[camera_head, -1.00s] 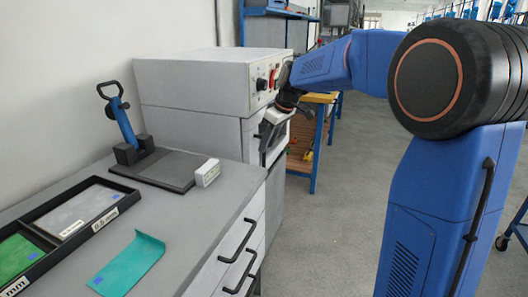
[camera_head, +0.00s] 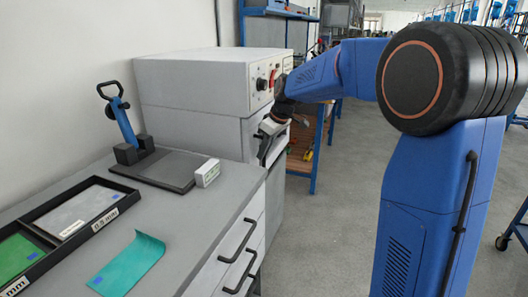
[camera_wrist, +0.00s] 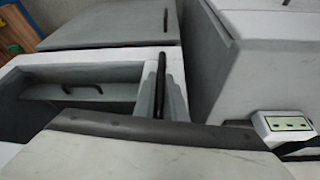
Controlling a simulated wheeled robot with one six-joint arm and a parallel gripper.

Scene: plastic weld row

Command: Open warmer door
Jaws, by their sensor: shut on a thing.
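The warmer (camera_head: 190,88) is a pale grey box-shaped cabinet with a dark knob and a red switch on its front, standing at the back end of the bench in the head view. My gripper (camera_head: 270,130) is at the warmer's front, below the knob. In the wrist view, my gripper's grey fingers (camera_wrist: 160,98) are shut around a dark upright bar, the door handle (camera_wrist: 161,65). The door is seen edge-on in the head view, and I cannot tell how far it stands open.
The grey bench (camera_head: 190,235) has drawers with dark handles on its front. It carries a blue-handled tool (camera_head: 122,120), a small white block (camera_head: 207,173), a teal sheet (camera_head: 128,264) and a black sheet tray (camera_head: 88,240). Clear floor (camera_head: 330,220) lies right of the bench.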

